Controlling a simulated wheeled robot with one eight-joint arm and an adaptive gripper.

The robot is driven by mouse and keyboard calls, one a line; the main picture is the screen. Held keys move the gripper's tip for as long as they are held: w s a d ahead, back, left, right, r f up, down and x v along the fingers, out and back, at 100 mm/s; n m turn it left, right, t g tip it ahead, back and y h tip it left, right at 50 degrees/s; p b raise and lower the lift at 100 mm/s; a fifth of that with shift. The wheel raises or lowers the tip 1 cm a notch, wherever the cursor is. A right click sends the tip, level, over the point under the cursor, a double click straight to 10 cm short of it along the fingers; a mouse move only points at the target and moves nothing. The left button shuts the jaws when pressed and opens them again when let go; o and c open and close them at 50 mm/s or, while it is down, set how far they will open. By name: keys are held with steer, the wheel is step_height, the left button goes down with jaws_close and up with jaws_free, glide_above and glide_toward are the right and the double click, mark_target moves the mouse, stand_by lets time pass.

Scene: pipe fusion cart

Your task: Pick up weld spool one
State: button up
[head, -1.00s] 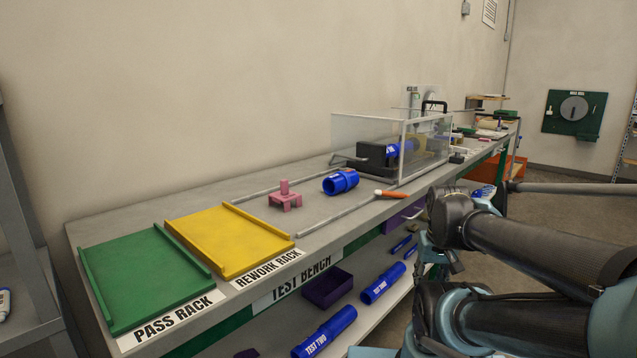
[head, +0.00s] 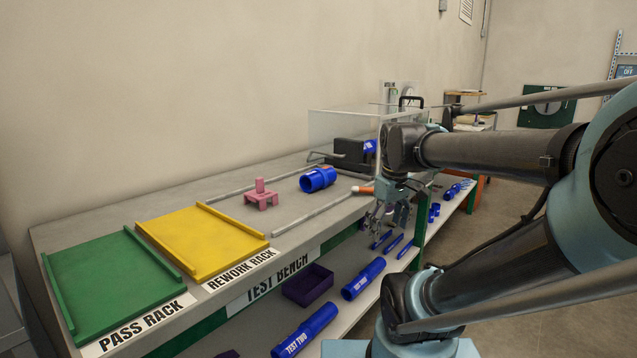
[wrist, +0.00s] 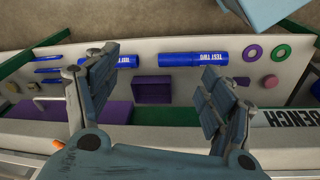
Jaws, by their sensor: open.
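No label reading weld spool one is legible. A short blue fitting (head: 318,179) lies on the bench top, and a blue piece (head: 370,146) shows in the black holder inside the clear enclosure. On the lower shelf lie a blue pipe marked TEST TWO (head: 305,330), also in the wrist view (wrist: 195,58), and another blue pipe (head: 363,279) with a small label. My gripper (head: 380,222) is open and empty at the bench's front edge. In the wrist view its spread fingers (wrist: 163,85) face the lower shelf. My arm partly hides the enclosure.
The bench (head: 120,205) carries a green pass rack (head: 105,290), a yellow rework rack (head: 200,240), a pink stand (head: 261,196) and an orange-ended tool (head: 362,190). A purple bin (head: 308,286) and several smaller blue pieces are on the lower shelf.

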steer(key=w+a+r+n+g, duration=0.1)
steer(key=w+a+r+n, duration=0.3)
steer(key=w+r+n, duration=0.25)
steer(key=w+a+r+n, duration=0.4)
steer(key=w+r+n, duration=0.1)
steer(key=w+r, duration=0.25)
steer(key=n, duration=1)
glide_toward(318, 169)
steer(key=shift+g, duration=0.4)
steer(key=f, duration=0.7)
steer(key=shift+w+a+f, duration=0.1)
steer(key=shift+w+f, duration=0.25)
steer(key=shift+w, duration=0.05)
steer(key=shift+w+f, duration=0.15)
steer(key=shift+f, duration=2.45)
steer(key=c, duration=1.2)
